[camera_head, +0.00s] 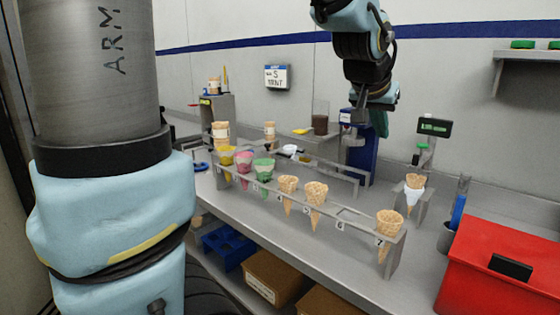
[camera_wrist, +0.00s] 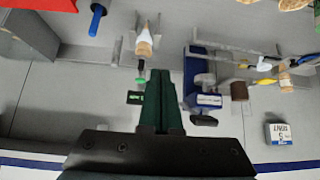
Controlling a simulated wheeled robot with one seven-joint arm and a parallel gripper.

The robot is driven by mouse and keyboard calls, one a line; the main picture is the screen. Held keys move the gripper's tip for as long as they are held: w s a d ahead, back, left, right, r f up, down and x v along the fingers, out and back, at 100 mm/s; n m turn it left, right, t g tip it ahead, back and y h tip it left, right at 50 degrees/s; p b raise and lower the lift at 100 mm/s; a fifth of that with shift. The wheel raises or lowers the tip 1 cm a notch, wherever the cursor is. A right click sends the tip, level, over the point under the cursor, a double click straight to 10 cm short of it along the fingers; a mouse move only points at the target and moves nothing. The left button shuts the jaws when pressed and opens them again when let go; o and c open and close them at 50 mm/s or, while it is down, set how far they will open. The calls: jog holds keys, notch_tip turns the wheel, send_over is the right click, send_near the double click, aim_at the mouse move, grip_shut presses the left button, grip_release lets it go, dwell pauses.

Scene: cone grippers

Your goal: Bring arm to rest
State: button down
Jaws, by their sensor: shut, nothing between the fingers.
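My gripper (camera_head: 380,122) hangs in the air above the back of the counter in the head view, in front of a blue dispenser-like device (camera_head: 358,150). In the wrist view my gripper (camera_wrist: 160,80) shows as dark green fingers pressed together, with nothing between them. My arm (camera_head: 360,50) reaches down from the top of the head view. The part of the counter right behind the gripper is hidden.
A grey rack (camera_head: 340,222) holds several cones, some with coloured fillings. One cone (camera_head: 414,185) stands in a separate holder at right. A red box (camera_head: 500,265) sits at the front right. A small display (camera_head: 435,126) and a wall shelf (camera_head: 530,58) are at right.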

jog(key=a+f+n+g+y, duration=0.2)
jog(key=a+f+n+y, duration=0.1)
jog(key=a+f, duration=1.05)
jog(key=s+a+f+n+g+y, duration=0.1)
jog(key=s+a+f, duration=0.2)
jog(key=a, duration=0.4)
jog(key=s+a+f+n+g+y, duration=0.1)
jog(key=s+a+f+n+g, duration=0.1)
jog(key=a, duration=0.5)
jog(key=s+f, duration=0.1)
jog(key=s, duration=0.1)
jog(key=shift+s+a+f+n, duration=0.25)
jog(key=shift+s+f+n, duration=0.05)
jog(key=shift+f, duration=0.1)
jog(key=c, duration=1.5)
grip_release()
